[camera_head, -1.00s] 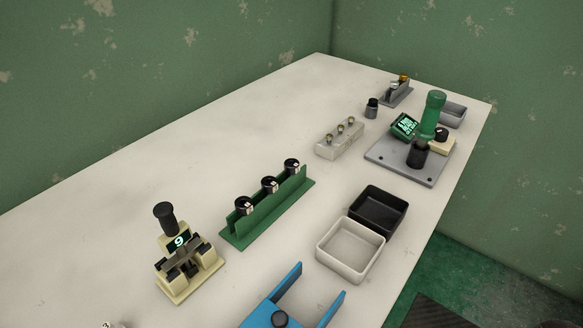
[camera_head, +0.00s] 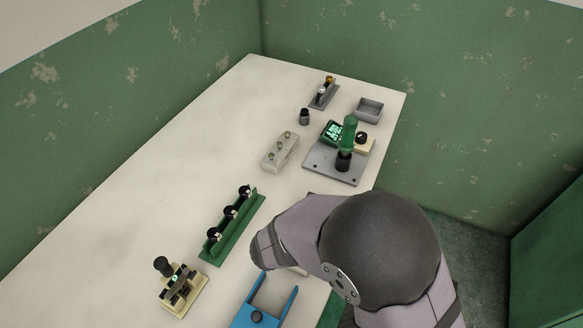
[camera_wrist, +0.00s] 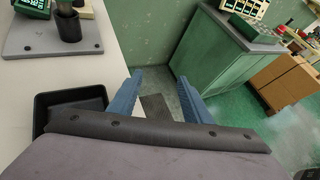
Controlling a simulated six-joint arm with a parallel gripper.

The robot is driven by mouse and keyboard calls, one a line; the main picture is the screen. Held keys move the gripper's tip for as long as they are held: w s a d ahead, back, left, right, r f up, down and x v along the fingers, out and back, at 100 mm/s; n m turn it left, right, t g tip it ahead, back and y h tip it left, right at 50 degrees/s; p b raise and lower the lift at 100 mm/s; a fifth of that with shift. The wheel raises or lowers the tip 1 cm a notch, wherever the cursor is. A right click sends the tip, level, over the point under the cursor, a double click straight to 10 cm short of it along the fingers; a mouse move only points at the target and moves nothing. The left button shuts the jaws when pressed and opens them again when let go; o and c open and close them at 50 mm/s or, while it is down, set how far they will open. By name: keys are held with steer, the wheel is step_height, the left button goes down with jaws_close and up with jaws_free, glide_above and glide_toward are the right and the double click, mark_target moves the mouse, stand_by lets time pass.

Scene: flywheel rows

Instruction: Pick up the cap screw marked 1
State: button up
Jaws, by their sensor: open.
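A pale grey block (camera_head: 279,155) in the middle of the head view holds a row of three small metal pieces (camera_head: 288,134) that look like cap screws. They are too small for me to read any mark, so I cannot tell which is 1. My gripper (camera_wrist: 160,78) shows in the wrist view as two blue fingers, wide apart, with nothing between them. It points past the table's edge over the floor. In the head view my arm hides the gripper.
A green rack (camera_head: 241,241) holds three black-topped parts. A cream fixture (camera_head: 184,297) and blue fork-shaped holder (camera_head: 259,316) stand in front. A grey plate (camera_head: 330,168) bears a green-handled tool. A black tray (camera_wrist: 40,113) lies left of my fingers. The table's left is clear.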

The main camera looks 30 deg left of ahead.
mark_target(245, 189)
steer(key=s+a+n+t+y, duration=0.1)
steer(key=a, duration=0.3)
steer(key=s+a+r+n+y, duration=0.1)
steer(key=a+y, duration=0.1)
steer(key=a, duration=0.2)
steer(key=s+a+r+n+t+y, duration=0.1)
steer(key=a+n, duration=0.1)
steer(key=a, duration=0.3)
steer(key=shift+r+t+y, duration=0.15)
steer(key=shift+t+y, duration=0.15)
steer(key=s+a+n+y, duration=0.1)
steer(key=s+a+y, duration=0.1)
steer(key=s+a, duration=0.1)
steer(key=s+a+r+n+y, duration=0.1)
steer(key=s+a+y, duration=0.1)
steer(key=a, duration=0.4)
steer(key=s+a+n+y+p, duration=0.1)
steer(key=s+a+y, duration=0.1)
steer(key=s+a, duration=0.2)
steer(key=shift+a+r, duration=0.2)
steer(key=shift+a, duration=0.1)
steer(key=shift+p+x, duration=1.3)
steer(key=shift+x, duration=1.7)
steer(key=shift+w+f, duration=0.2)
steer(key=shift+w, duration=0.45)
jaws_close()
